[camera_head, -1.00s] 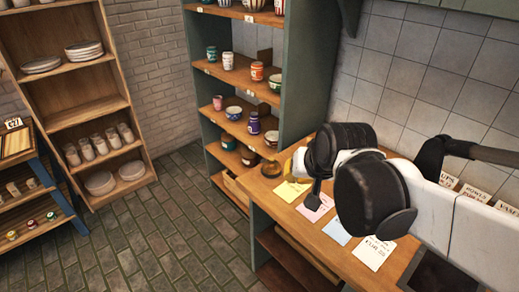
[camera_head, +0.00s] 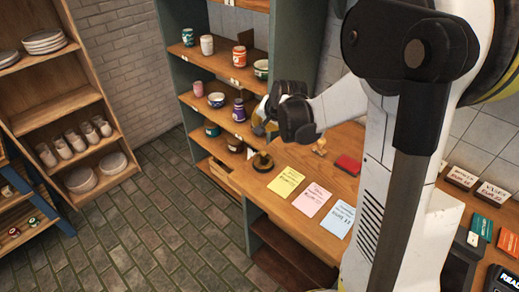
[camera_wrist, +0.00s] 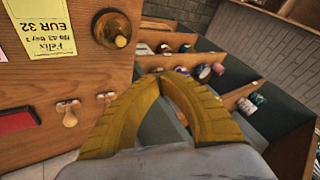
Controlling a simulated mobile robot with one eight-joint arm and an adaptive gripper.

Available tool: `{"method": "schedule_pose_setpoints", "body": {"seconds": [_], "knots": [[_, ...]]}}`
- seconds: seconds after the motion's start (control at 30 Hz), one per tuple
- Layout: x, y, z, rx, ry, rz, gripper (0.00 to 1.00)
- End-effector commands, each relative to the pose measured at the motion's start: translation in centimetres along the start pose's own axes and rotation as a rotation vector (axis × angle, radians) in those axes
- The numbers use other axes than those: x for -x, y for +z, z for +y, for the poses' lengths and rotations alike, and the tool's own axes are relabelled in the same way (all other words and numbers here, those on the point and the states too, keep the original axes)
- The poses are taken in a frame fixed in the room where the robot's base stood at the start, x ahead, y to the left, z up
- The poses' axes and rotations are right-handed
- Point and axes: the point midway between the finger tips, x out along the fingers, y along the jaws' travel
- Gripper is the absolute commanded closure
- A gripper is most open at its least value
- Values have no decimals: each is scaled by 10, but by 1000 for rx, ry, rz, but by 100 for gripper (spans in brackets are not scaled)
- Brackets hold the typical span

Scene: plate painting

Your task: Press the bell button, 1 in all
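The bell (camera_head: 262,161), a small brass-and-dark dome with a knob on top, stands on the wooden counter next to the yellow note. It also shows in the wrist view (camera_wrist: 113,29), at the upper left, beside the yellow note. My gripper (camera_head: 262,126) is above the counter, just above and slightly behind the bell in the head view, apart from it. In the wrist view its yellow fingers (camera_wrist: 161,80) curve together with tips meeting and nothing between them. The bell lies beyond and left of the fingertips there.
Yellow (camera_head: 286,182), pink (camera_head: 312,200) and blue (camera_head: 339,219) notes lie along the counter. A red pad (camera_head: 348,165) and a wooden-handled stamp (camera_head: 320,147) are behind them. A shelf of painted cups (camera_head: 238,110) stands close behind my gripper. My arm covers the counter's right part.

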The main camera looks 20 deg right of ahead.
Motion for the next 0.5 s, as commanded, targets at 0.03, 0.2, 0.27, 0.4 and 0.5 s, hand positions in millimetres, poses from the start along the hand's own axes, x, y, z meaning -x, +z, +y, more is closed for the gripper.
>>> {"method": "schedule_pose_setpoints", "body": {"seconds": [0.03,0.2,0.27,0.4,0.5], "knots": [[0,0,0,0,0,0,100],[-1,1,0,1,0,0,100],[-2,1,1,1,0,0,100],[-9,5,5,2,0,0,100],[-18,10,9,2,0,0,100]]}}
